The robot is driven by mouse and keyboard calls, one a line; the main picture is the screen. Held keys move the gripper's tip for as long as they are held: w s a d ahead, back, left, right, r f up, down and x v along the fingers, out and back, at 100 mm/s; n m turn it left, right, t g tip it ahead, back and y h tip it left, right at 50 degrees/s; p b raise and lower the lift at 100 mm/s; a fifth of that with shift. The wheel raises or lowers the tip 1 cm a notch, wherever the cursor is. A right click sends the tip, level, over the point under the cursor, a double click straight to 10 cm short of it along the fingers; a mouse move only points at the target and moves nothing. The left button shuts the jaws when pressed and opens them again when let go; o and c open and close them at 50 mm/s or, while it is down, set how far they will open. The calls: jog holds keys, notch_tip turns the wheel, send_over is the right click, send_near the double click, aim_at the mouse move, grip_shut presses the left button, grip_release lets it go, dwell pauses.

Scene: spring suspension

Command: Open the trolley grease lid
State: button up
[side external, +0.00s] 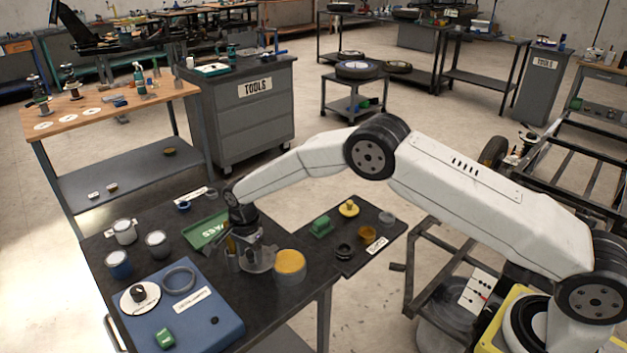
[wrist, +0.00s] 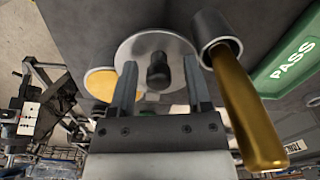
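A round silver lid with a dark knob (wrist: 157,72) shows in the wrist view. In the side view, its silver metal (side external: 257,263) shows below my gripper (side external: 250,240) on the dark trolley top. In the wrist view my gripper (wrist: 159,66) is open, with one finger on each side of the knob and gaps visible. Its depth relative to the knob is hard to tell. What lies under the lid is hidden. A tin with a yellow-orange top (side external: 290,263) stands right beside it; the lid partly hides this top in the wrist view (wrist: 101,82).
A metal cup (wrist: 215,32) with a brass-coloured handle (wrist: 248,110) stands close by my gripper. A green PASS tray (side external: 207,231) lies behind. A blue case (side external: 205,318) and several small pots fill the front left. A side shelf (side external: 378,222) holds small parts.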

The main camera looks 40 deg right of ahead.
aim_at(250, 251)
jog(key=shift+r, duration=0.1)
dwell(0.3)
jog(key=shift+r, duration=3.8)
jog(key=shift+s+d, duration=0.1)
jog(key=s+d+r+n+t, duration=0.1)
jog(key=s+d+r+n, duration=0.25)
jog(key=s+d, duration=0.2)
jog(key=s+d+r+n, duration=0.3)
jog(key=s+d+n, duration=0.1)
jog(key=s, duration=0.3)
jog(key=s+d+n, duration=0.2)
jog(key=s+n, duration=0.1)
jog(key=s, duration=0.5)
jog(key=s+d+n+t, duration=0.1)
jog(key=s+n, duration=0.3)
jog(key=s, duration=0.4)
jog(key=shift+s+d+r+t, duration=0.3)
jog(key=shift+s+d, duration=0.05)
jog(key=shift+d, duration=0.5)
